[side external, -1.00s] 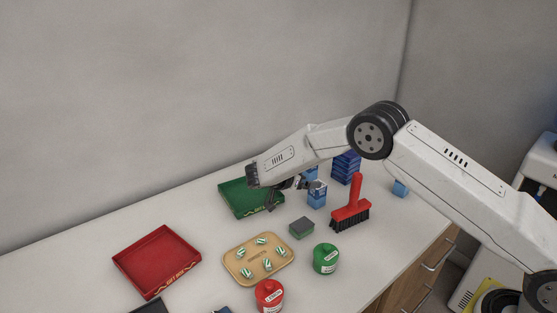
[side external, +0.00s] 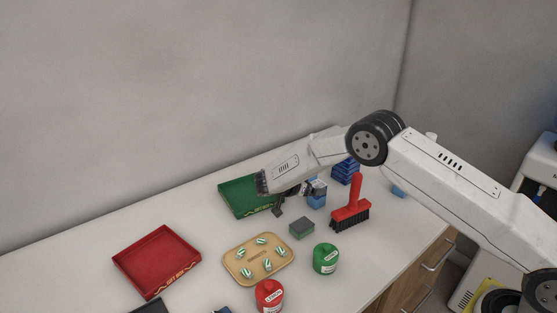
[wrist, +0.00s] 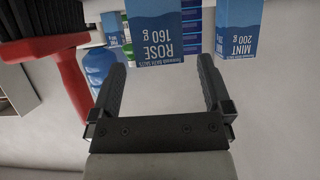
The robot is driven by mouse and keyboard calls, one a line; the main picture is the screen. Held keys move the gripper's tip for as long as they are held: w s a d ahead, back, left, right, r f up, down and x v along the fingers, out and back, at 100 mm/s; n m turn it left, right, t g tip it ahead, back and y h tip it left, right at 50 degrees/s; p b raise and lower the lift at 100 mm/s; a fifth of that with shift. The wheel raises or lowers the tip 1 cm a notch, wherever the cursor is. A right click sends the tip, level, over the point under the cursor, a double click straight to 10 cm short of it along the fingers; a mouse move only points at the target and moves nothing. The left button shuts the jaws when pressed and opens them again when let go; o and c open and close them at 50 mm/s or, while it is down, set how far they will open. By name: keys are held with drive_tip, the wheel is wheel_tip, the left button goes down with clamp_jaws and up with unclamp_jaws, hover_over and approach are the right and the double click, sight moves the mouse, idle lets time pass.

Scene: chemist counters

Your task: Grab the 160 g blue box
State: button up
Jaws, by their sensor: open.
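The blue box marked "ROSE 160 g" (wrist: 152,30) shows upside down in the wrist view, in line with the gap between my fingers. My gripper (wrist: 162,68) is open, with one finger to each side of that gap and nothing held. In the side view a blue box (side external: 318,200), which looks like the same one, stands upright just right of my gripper (side external: 291,201). My wrist and fingers hide part of it. I cannot tell whether the fingertips reach past its near face.
A "MINT 200 g" box (wrist: 238,28) stands close beside the rose box. A red brush (side external: 352,207) stands close on the other side. The green tray (side external: 233,190) is left of my gripper. A dark blue stack (side external: 346,171) stands behind.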

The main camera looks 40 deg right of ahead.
sight(317, 185)
drive_tip(key=shift+x, duration=2.55)
clamp_jaws()
